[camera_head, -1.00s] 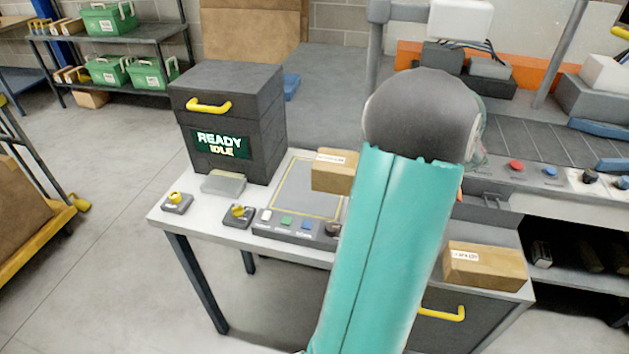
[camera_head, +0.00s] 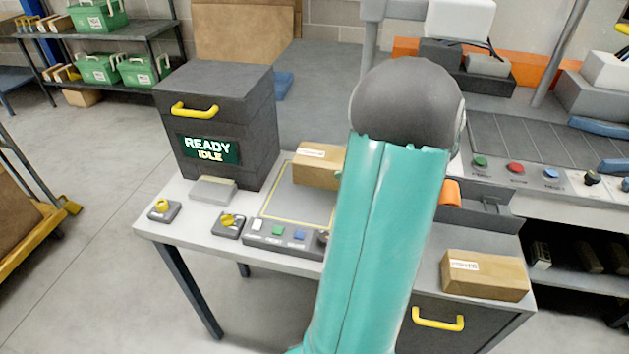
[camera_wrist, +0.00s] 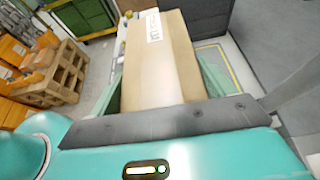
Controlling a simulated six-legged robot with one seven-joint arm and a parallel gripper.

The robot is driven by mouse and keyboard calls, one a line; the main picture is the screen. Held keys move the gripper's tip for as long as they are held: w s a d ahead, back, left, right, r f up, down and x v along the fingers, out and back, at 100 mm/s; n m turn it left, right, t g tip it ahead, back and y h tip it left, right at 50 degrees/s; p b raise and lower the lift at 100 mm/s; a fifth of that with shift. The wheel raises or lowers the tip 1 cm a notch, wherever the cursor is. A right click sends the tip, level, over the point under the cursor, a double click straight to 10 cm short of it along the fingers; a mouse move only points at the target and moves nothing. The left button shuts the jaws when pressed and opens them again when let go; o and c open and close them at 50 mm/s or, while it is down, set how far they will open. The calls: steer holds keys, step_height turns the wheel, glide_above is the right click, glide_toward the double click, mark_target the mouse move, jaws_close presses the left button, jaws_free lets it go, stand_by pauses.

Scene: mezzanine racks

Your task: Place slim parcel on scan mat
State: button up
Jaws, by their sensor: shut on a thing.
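The slim parcel (camera_head: 318,166) is a brown cardboard box with a white label. In the head view it shows over the scan mat, partly hidden behind my teal arm. The scan mat (camera_head: 285,207) is a grey panel with a yellow outline on the white table. In the wrist view the parcel (camera_wrist: 163,62) lies between the jaws of my gripper (camera_wrist: 160,95), which is shut on it. The mat's yellow edge (camera_wrist: 236,66) shows to the right of and below the parcel there. I cannot tell whether the parcel touches the mat.
A dark cabinet (camera_head: 222,120) reading "READY IDLE" stands left of the mat. A button panel (camera_head: 283,238) lies along the mat's front edge. A second brown parcel (camera_head: 485,274) sits at the table's right end. A conveyor (camera_head: 520,140) is at the back right.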

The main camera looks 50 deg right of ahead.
steer(key=w+f, duration=0.4)
steer(key=w, duration=0.1)
steer(key=w+f, duration=0.2)
steer(key=w, duration=0.1)
steer(key=shift+w+a+f, duration=0.2)
steer(key=shift+f, duration=0.1)
steer(key=shift+w+f, duration=0.3)
steer(key=shift+f, duration=0.1)
steer(key=shift+w+f, duration=0.2)
steer(key=shift+f, duration=0.75)
steer(key=shift+w+f, duration=0.15)
steer(key=shift+f, duration=0.75)
steer(key=shift+f, duration=0.15)
steer(key=o, duration=1.3)
steer(key=shift+o, duration=0.2)
steer(key=shift+s+d+r, duration=0.15)
steer(key=shift+s+r, duration=0.05)
steer(key=shift+s, duration=0.1)
steer(key=v, duration=1.1)
steer(key=shift+s+r, duration=0.15)
steer(key=shift+r, duration=0.05)
